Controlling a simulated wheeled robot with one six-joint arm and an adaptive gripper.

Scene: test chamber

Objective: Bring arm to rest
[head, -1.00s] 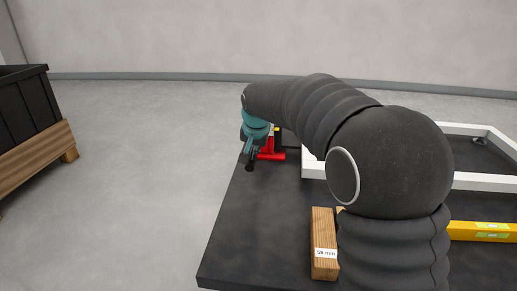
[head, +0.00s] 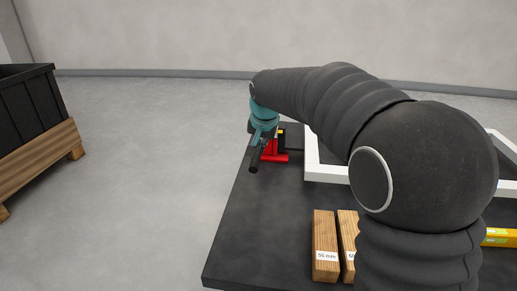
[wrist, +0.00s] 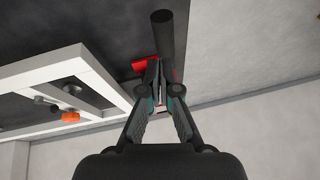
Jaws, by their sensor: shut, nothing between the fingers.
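My arm reaches over the dark table (head: 275,225) in the head view. At its end, my teal gripper (head: 260,138) points down at the table's far left edge. Beside it stands a red piece (head: 274,152) with a black and yellow part. A dark rod (head: 254,162) shows right by the fingertips; I cannot tell whether they touch. In the wrist view, the fingers of my gripper (wrist: 158,72) are shut with nothing between them. The dark rod (wrist: 163,35) lies just beyond the tips, and the red piece (wrist: 140,64) shows partly behind them.
A white frame (head: 327,173) lies on the table, partly behind my arm; an orange knob (wrist: 70,116) shows by it in the wrist view. Two wooden blocks (head: 325,240) and a yellow level (head: 500,238) lie nearer. A black crate (head: 30,105) stands left on wood. Floor between is clear.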

